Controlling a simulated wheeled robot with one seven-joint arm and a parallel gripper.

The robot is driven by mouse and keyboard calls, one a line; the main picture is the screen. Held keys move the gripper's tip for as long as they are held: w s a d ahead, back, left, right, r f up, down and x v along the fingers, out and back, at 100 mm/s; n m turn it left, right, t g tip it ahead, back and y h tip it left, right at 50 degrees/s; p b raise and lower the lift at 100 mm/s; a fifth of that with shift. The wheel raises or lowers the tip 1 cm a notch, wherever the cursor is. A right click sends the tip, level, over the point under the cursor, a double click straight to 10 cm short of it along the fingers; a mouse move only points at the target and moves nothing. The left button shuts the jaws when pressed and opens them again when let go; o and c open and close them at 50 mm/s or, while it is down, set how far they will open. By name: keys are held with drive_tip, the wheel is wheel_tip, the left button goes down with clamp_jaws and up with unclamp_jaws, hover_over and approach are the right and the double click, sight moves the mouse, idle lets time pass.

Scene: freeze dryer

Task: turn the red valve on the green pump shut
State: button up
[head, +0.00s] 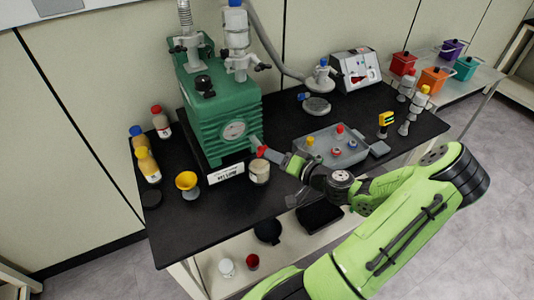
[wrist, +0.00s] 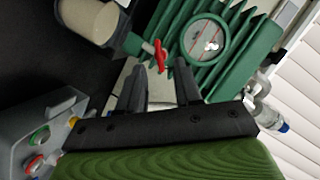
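The green pump (head: 222,118) stands on the black bench top, with a round gauge on its front. The red valve (wrist: 161,55) is a small red handle on a pale pipe stub beside the gauge (wrist: 205,40) in the wrist view. In the head view only a bit of red (head: 262,151) shows at the pump's front right. My gripper (wrist: 160,76) has its two dark fingers apart with nothing between them. The fingertips point at the valve and lie just short of it. In the head view my gripper (head: 275,156) is beside the pump's front, partly hard to make out.
A jar (head: 260,171) stands close to the valve, in front of the pump. A grey tray (head: 350,158) with coloured caps lies right of my gripper. A yellow funnel (head: 187,181) and several bottles stand left of the pump.

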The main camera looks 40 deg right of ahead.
sight(262, 150)
drive_tip(key=x, duration=0.4)
drive_tip(key=shift+w, duration=0.25)
clamp_jaws()
drive_tip(key=shift+f+m, duration=0.1)
drive_tip(key=shift+m, duration=0.2)
drive_tip(key=shift+f+m+t+y+b, duration=0.1)
drive_tip(key=shift+m+t+y+b, duration=0.45)
drive_tip(key=shift+m, duration=0.9)
drive_tip(key=shift+f+m+t+y+b, duration=0.1)
drive_tip(key=shift+m+t+y, duration=0.15)
drive_tip(key=shift+m+t, duration=0.9)
drive_tip(key=shift+m+g, duration=0.3)
drive_tip(key=shift+m, duration=0.2)
unclamp_jaws()
